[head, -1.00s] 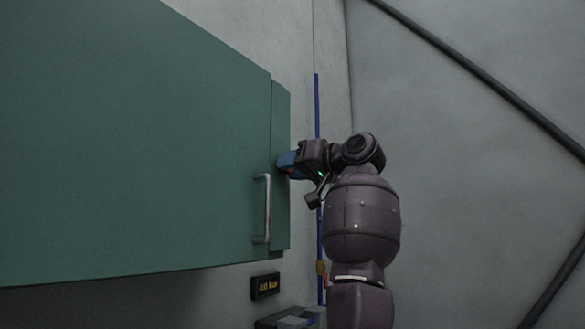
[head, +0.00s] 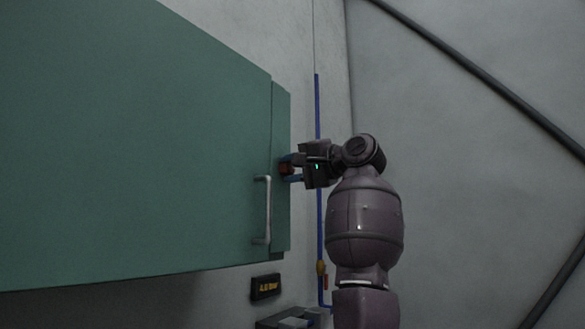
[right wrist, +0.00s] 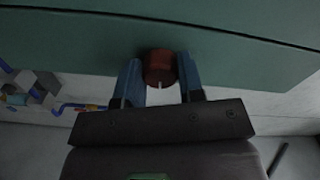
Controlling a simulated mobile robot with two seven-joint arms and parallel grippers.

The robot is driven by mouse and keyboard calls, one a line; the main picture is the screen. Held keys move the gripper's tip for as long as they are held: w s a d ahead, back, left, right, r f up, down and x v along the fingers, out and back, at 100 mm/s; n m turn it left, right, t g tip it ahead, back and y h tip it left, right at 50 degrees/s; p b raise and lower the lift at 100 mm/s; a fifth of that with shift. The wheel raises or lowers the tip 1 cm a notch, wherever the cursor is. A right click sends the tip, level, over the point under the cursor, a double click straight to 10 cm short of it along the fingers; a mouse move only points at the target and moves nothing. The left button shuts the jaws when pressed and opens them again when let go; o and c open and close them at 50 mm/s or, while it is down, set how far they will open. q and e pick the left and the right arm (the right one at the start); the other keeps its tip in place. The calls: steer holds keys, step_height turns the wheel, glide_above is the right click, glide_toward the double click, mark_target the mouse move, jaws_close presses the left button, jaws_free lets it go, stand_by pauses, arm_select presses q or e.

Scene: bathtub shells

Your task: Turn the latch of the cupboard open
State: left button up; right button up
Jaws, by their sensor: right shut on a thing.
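The green cupboard (head: 130,150) fills the left of the head view, and its door looks shut. Its latch is a round red knob (right wrist: 159,66) with a small pale mark, on the narrow green strip (head: 281,215) at the cupboard's right edge. My right gripper (right wrist: 158,78) has its two blue fingers on either side of the knob and is shut on it. In the head view the gripper (head: 290,168) reaches the strip from the right, partly hiding the latch (head: 286,169). My left gripper is not in view.
A metal bar handle (head: 267,210) stands upright on the door, just left of and below the latch. A small dark sign (head: 265,287) is on the wall below. A blue pipe (head: 318,110) runs up the wall behind my right arm. Open space lies to the right.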

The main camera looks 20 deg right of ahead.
steer(key=shift+r+m, duration=0.1)
steer(key=shift+m, duration=0.5)
steer(key=o, duration=0.9)
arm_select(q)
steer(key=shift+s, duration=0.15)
